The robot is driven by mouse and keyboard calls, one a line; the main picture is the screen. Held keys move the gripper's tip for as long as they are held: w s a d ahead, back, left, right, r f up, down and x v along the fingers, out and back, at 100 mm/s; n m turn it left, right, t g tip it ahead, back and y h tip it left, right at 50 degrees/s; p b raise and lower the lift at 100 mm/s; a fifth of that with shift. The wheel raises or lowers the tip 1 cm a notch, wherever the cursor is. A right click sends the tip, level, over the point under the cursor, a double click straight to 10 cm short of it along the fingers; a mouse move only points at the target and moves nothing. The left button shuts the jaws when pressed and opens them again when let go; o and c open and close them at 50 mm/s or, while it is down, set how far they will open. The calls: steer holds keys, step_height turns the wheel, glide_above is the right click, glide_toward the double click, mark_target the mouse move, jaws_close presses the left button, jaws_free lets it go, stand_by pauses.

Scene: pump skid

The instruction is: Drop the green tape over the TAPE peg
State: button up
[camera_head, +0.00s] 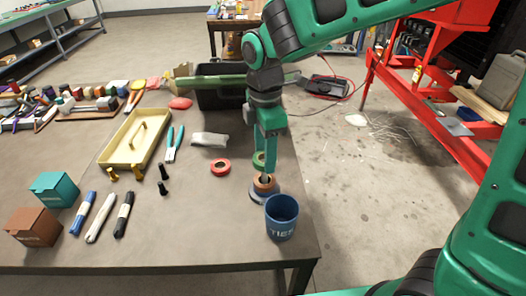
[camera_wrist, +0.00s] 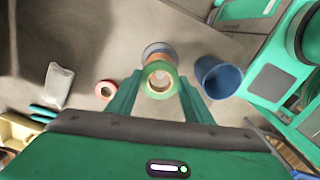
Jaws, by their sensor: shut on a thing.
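The green tape (camera_head: 258,160) is a ring held between the fingers of my gripper (camera_head: 266,156). In the wrist view the green tape (camera_wrist: 160,91) sits between the two fingertips (camera_wrist: 160,84), its hole facing the camera. Below it, a brown tape roll (camera_head: 264,183) sits on a grey round base (camera_head: 256,196) on the table; the brown roll also shows in the wrist view (camera_wrist: 159,59). The green tape is a little above the brown roll, with a small gap visible in the head view. The peg is mostly hidden by the tapes, and I cannot read a TAPE label.
A blue TIES cup (camera_head: 281,218) stands close in front of the peg's base. A red tape roll (camera_head: 220,167) lies to the left. A white packet (camera_head: 209,139), pliers (camera_head: 170,150) and a yellow tray (camera_head: 112,151) lie farther left. A dark bin (camera_head: 218,98) is behind.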

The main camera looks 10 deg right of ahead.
steer(key=shift+f, duration=0.35)
stand_by(0.3)
steer(key=o, duration=1)
step_height(320, 180, up, 11)
steer(key=shift+w+f, duration=0.1)
